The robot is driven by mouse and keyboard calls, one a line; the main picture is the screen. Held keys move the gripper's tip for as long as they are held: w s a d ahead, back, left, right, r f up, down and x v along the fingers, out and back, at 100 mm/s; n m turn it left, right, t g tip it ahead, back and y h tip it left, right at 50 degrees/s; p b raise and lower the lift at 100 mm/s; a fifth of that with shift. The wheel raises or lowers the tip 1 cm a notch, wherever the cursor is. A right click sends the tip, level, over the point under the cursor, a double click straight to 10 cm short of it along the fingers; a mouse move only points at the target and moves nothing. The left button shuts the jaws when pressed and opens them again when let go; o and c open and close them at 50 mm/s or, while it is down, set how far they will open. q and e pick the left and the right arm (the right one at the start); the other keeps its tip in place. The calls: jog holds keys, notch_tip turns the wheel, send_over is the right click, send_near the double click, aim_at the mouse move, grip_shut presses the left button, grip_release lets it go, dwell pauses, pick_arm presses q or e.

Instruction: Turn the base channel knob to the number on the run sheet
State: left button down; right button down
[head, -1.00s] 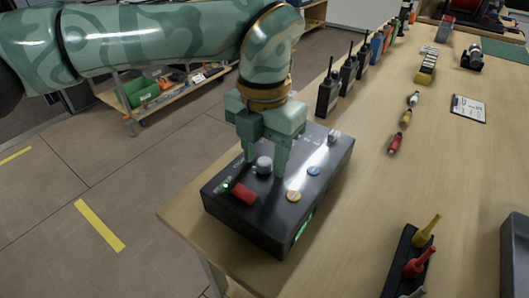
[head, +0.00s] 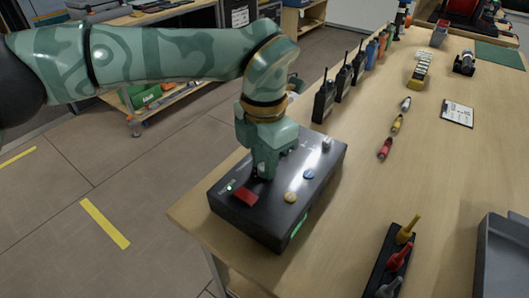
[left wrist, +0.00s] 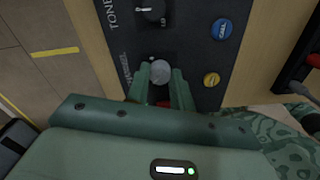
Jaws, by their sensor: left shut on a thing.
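The base unit is a black box (head: 285,215) on the near left end of the table. Its channel knob (left wrist: 160,71), pale and round, shows between the fingers in the left wrist view, beside partly covered lettering. My left gripper (head: 264,171) points down at the box and is shut on this knob; in the head view the fingers hide it. The knob's pointer and any number at it cannot be read. A clipboard with a white sheet (head: 458,113) lies on the table at the right; its writing is too small to read. My right gripper is not in view.
A black rack (head: 388,262) with coloured plugs stands at the front right.

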pick_arm(q)
jog(key=shift+m+p, duration=1.4)
jog(key=shift+m, duration=0.6)
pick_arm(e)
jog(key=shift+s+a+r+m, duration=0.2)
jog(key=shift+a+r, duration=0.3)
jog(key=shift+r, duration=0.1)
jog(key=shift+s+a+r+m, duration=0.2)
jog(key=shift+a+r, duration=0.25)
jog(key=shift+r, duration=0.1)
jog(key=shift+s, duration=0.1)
pick_arm(q)
jog(key=c, duration=1.2)
grip_release()
notch_tip(320, 180, up, 16)
jog(key=p, duration=0.5)
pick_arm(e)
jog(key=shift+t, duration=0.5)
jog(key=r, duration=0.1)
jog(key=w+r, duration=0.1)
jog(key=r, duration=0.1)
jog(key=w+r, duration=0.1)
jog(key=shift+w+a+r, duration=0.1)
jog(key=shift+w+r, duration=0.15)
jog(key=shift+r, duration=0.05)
